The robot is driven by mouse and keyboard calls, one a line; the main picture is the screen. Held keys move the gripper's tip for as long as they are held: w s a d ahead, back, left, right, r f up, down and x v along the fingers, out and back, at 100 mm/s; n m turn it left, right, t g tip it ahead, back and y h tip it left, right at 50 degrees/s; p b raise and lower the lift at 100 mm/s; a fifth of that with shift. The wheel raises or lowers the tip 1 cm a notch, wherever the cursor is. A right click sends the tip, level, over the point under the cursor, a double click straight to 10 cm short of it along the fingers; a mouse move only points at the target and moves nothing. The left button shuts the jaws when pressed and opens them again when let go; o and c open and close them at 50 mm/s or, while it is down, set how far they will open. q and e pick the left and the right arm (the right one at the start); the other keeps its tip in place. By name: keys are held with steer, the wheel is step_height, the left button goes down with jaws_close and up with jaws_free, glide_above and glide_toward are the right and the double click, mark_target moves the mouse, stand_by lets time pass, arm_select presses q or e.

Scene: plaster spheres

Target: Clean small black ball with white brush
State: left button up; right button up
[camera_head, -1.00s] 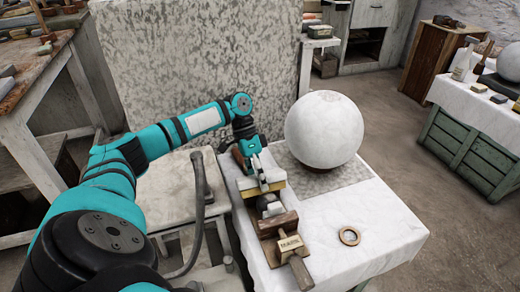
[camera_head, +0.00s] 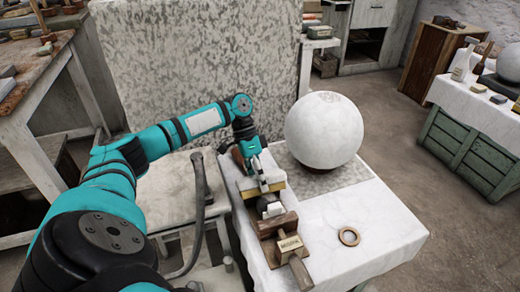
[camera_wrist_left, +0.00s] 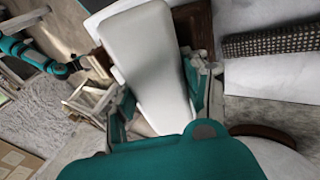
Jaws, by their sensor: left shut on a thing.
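My left gripper (camera_head: 262,183) points down over the near-left part of the white table and is shut on the white brush (camera_wrist_left: 148,62). In the left wrist view the brush's long pale body lies between the fingers; I cannot make out its bristles there. The small black ball (camera_head: 270,208) is a dark, partly pale-topped shape in the wooden clamp (camera_head: 277,226), just below the gripper. The gripper and the clamp hide part of the ball. I cannot tell whether the brush touches it. A teal arm (camera_wrist_left: 35,52) also shows small in the left wrist view; its gripper is unclear.
A large white sphere (camera_head: 324,131) stands right of the gripper on the white-covered table (camera_head: 385,222). A speckled stone slab (camera_head: 190,75) stands behind.

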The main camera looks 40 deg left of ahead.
steer(key=shift+s+f, duration=0.15)
steer(key=shift+f, duration=0.7)
stand_by(1.2)
steer(key=shift+s+f, duration=0.2)
steer(key=shift+f+p, duration=0.3)
steer(key=shift+p, duration=0.05)
stand_by(0.6)
steer(key=shift+s+f, duration=0.1)
steer(key=shift+s+d+f, duration=0.1)
steer(key=shift+s+f, duration=0.1)
steer(key=shift+f, duration=0.05)
steer(key=shift+w, duration=0.2)
steer(key=shift+s+f, duration=0.1)
steer(key=shift+s, duration=0.05)
steer(key=shift+s+f, duration=0.15)
steer(key=shift+f, duration=0.05)
stand_by(0.3)
steer(key=shift+s+f+p, duration=0.25)
steer(key=shift+f+p, duration=0.15)
steer(key=shift+f, duration=0.2)
stand_by(1.2)
